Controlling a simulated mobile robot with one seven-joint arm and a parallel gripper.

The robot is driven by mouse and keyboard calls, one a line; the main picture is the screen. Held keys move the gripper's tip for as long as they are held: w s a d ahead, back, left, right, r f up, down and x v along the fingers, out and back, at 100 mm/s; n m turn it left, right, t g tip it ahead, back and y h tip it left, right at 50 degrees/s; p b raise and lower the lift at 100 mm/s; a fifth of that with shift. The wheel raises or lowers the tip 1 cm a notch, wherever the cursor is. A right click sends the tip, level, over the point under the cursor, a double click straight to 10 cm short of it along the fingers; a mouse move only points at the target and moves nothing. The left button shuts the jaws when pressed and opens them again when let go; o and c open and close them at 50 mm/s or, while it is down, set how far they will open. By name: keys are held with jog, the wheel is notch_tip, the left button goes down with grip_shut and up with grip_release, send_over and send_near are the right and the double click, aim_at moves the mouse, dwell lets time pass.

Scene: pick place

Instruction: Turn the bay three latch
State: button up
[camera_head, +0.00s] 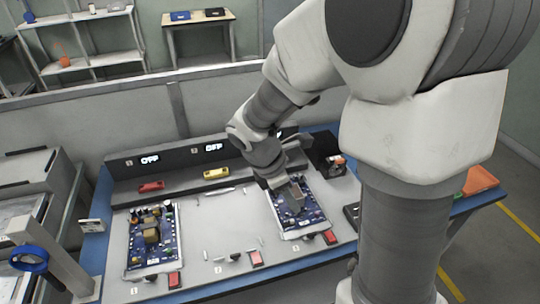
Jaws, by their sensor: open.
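Bay three is at the right of the workbench and holds a blue circuit board (310,212). A small dark latch (308,238) sits at the front of that bay, beside a red block (330,238). It is too small to tell which way the latch is turned. My gripper (296,204) points down over the bay three board, behind the latch and apart from it. The fingers are open; the arm covers part of the board's back edge. Bay one at the left holds another circuit board (152,240). The middle bay is bare.
A dark panel behind shows OFF displays (150,160); the third is mostly hidden by my arm. Red (151,186) and yellow (216,173) parts sit on its ledge. A black box (328,160) stands back right.

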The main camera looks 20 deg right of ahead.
aim_at(311, 233)
jog(key=b+x, duration=0.5)
jog(key=x, duration=1.2)
jog(key=shift+f, duration=0.35)
grip_shut()
